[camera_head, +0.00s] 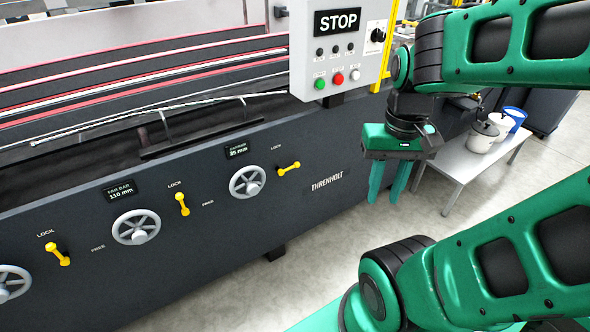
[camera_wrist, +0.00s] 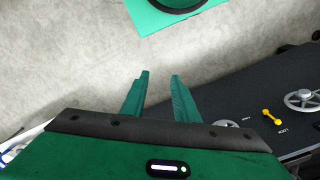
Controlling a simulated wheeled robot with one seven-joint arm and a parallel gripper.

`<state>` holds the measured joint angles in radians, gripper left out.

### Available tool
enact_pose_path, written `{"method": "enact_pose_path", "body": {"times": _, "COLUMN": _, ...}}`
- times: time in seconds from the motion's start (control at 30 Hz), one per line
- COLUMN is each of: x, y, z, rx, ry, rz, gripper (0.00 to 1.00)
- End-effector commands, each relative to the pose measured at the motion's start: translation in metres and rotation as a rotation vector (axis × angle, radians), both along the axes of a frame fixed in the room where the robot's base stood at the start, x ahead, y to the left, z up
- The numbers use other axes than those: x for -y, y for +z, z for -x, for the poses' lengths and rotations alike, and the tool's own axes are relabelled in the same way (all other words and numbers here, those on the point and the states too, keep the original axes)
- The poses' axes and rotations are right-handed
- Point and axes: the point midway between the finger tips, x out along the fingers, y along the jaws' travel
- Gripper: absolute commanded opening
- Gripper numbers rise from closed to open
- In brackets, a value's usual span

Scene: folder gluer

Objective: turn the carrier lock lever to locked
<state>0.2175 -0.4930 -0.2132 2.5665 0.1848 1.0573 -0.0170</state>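The carrier lock lever (camera_head: 289,168) is a small yellow handle on the dark machine panel, right of the handwheel (camera_head: 247,181) below the "CARRIER 35 mm" display (camera_head: 237,151). It lies nearly level, its outer end pointing right, away from the LOCK label (camera_head: 276,147) above it. My gripper (camera_head: 384,200) hangs to the right of the lever, apart from it, fingers pointing down. In the wrist view the two fingers (camera_wrist: 160,75) are spread with nothing between them. The carrier lever does not show there; the yellow lever (camera_wrist: 271,116) in that view appears to be the neighbouring one.
Two more yellow levers, the middle one (camera_head: 182,204) and the left one (camera_head: 58,254), stand steeper on the panel. A control box (camera_head: 340,48) with a STOP sign overhangs the panel. A white table (camera_head: 460,162) with pots is behind my gripper. Grey floor lies in front.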

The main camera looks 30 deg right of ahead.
Motion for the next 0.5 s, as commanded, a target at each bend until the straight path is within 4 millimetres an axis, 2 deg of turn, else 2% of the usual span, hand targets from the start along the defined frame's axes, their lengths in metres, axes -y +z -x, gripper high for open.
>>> {"method": "enact_pose_path", "body": {"times": 0.07, "x": 0.002, "y": 0.001, "z": -0.002, "rx": 0.009, "ry": -0.001, "rz": 0.003, "gripper": 0.28}}
{"method": "enact_pose_path", "body": {"times": 0.17, "x": 0.007, "y": -0.005, "z": -0.019, "rx": 0.006, "ry": 0.016, "rz": 0.004, "gripper": 0.28}}
{"method": "enact_pose_path", "body": {"times": 0.37, "x": 0.019, "y": -0.030, "z": -0.070, "rx": 0.010, "ry": 0.070, "rz": -0.019, "gripper": 0.28}}
{"method": "enact_pose_path", "body": {"times": 0.5, "x": 0.026, "y": -0.056, "z": -0.107, "rx": 0.028, "ry": 0.105, "rz": -0.062, "gripper": 0.28}}
